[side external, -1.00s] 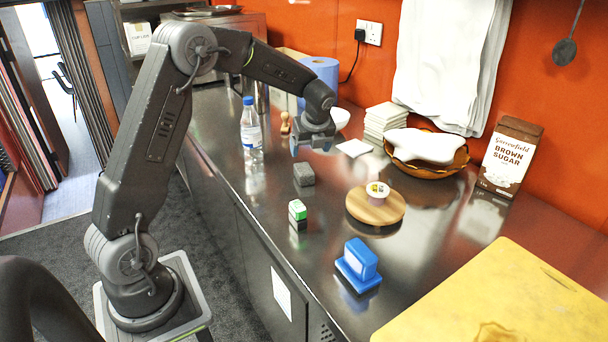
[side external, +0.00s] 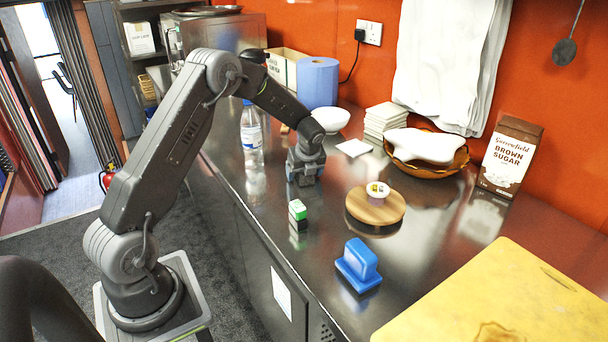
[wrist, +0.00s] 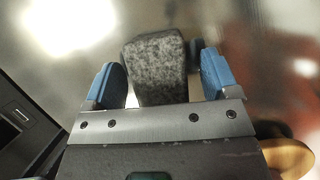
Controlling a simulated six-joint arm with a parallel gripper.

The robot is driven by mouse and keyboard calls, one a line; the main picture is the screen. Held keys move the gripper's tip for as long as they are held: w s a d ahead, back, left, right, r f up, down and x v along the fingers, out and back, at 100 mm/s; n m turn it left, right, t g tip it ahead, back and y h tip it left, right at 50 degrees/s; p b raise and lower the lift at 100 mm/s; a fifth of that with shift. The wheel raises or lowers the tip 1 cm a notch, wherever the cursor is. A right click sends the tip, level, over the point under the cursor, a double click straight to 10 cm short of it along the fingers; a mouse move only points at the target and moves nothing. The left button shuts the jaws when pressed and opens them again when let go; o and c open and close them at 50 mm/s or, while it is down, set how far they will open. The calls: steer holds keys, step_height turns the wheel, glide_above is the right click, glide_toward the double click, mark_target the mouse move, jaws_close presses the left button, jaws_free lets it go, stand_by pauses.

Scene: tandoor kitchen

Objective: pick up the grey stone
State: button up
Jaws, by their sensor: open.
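The grey stone (wrist: 157,65) is a speckled block on the shiny metal counter. In the wrist view it lies between the two blue fingertips of my gripper (wrist: 160,80), with a gap on each side. My gripper is open and empty. In the side view my gripper (side external: 304,173) is low over the counter where the stone is, and it hides the stone there.
A water bottle (side external: 251,135) stands left of the gripper. A blue block (side external: 358,265) is farther forward.

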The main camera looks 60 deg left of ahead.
steer(key=shift+c, duration=0.2)
steer(key=c, duration=1)
steer(key=shift+c, duration=0.2)
steer(key=shift+r, duration=0.1)
